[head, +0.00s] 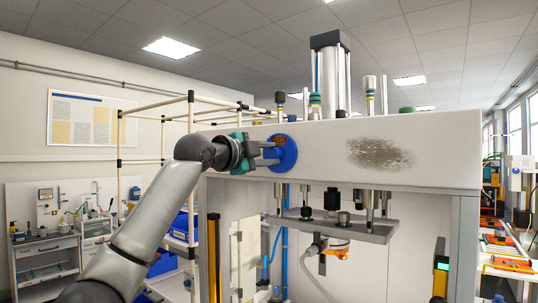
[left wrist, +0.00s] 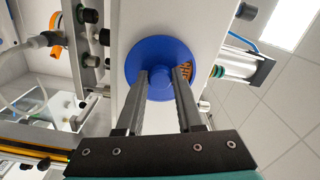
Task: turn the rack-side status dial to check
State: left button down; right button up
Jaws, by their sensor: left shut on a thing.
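The status dial (head: 286,160) is a round blue disc on the white front beam of the press, left of the middle in the head view. In the left wrist view, the blue dial (left wrist: 147,50) faces me with a small blue knob at its centre. My left gripper (head: 273,153) reaches it from the left. In the left wrist view, the two dark fingers of the gripper (left wrist: 161,78) stand on either side of the knob and are shut on it. An orange patch with dark marks shows at the dial's edge, partly hidden by a finger. My right gripper is out of view.
The white press beam (head: 440,140) has a dark smudge (head: 380,153) right of the dial. A grey plate (head: 345,228) with rods hangs below it. A cream tube rack (head: 156,104) with blue bins (head: 181,226) stands behind my left arm. A workbench (head: 45,255) is far left.

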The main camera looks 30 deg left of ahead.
pick_arm(q)
jog(key=shift+f, duration=0.15)
dwell(0.4)
jog(key=c, duration=0.5)
grip_release()
jog(key=shift+c, duration=0.2)
jog(key=shift+s, duration=0.1)
jog(key=s+a+b, duration=0.1)
jog(key=s+b, duration=0.5)
jog(key=s, duration=0.9)
jog(key=shift+a, duration=0.1)
